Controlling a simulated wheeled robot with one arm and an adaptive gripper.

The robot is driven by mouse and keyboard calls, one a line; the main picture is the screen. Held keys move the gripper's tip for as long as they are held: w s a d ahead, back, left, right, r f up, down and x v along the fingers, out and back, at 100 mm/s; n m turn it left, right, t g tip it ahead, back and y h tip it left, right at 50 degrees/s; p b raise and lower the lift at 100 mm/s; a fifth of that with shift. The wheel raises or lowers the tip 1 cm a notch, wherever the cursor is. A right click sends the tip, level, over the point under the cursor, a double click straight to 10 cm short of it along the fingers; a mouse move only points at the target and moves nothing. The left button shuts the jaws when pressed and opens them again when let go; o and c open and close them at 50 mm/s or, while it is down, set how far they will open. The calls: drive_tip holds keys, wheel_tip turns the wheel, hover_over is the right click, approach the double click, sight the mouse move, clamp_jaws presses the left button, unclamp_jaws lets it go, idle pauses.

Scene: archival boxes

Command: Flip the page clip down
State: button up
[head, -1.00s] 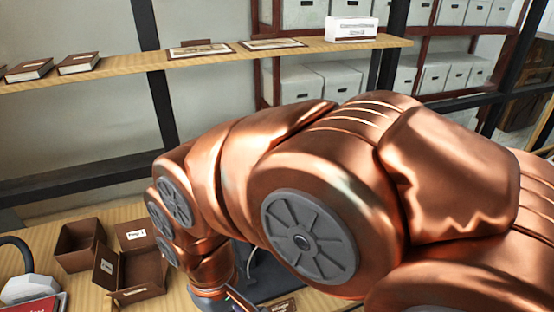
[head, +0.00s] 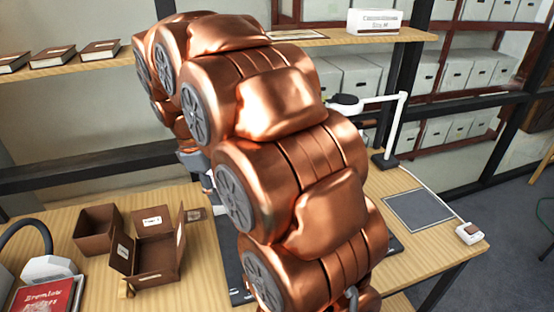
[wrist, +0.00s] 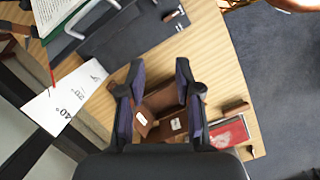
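My gripper (wrist: 158,68) is open and empty in the wrist view, with its two dark fingers apart above the table and the brown boxes. At the upper left of the wrist view lies a white page with a green edge (wrist: 58,12). A dark bar (wrist: 75,34) runs near its corner, with a thin white strip beside it; I cannot tell whether either is the page clip. Both lie by a dark board (wrist: 125,42), clear of my fingers. In the head view my arm hides most of this board, and my fingertips cannot be made out.
An open brown box (head: 97,228) and a flapped box (head: 150,262) stand left on the table, by a red book (head: 45,298). A white angle card (wrist: 66,98) shows in the wrist view. At the right are a white lamp (head: 400,120) and a grey mat (head: 418,210).

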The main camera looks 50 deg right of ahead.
drive_tip(key=w+d+f+n+g+h, duration=0.1)
drive_tip(key=w+d+f+n, duration=0.15)
drive_tip(key=w+d, duration=0.75)
drive_tip(key=w+d+f+n, duration=0.2)
drive_tip(key=w+d+n, duration=0.3)
drive_tip(key=d, duration=0.8)
drive_tip(key=shift+n+g+h, duration=0.3)
drive_tip(key=shift+n, duration=0.15)
drive_tip(key=d+f+b, duration=0.3)
drive_tip(key=f, duration=0.1)
drive_tip(key=s+d+f+b, duration=0.1)
drive_tip(key=d+f+b, duration=0.2)
drive_tip(key=d, duration=0.1)
drive_tip(key=d+f+b, duration=0.3)
drive_tip(key=d+f, duration=0.1)
drive_tip(key=shift+s+f, duration=0.2)
drive_tip(key=shift+f, duration=0.1)
drive_tip(key=shift+c, duration=0.3)
clamp_jaws()
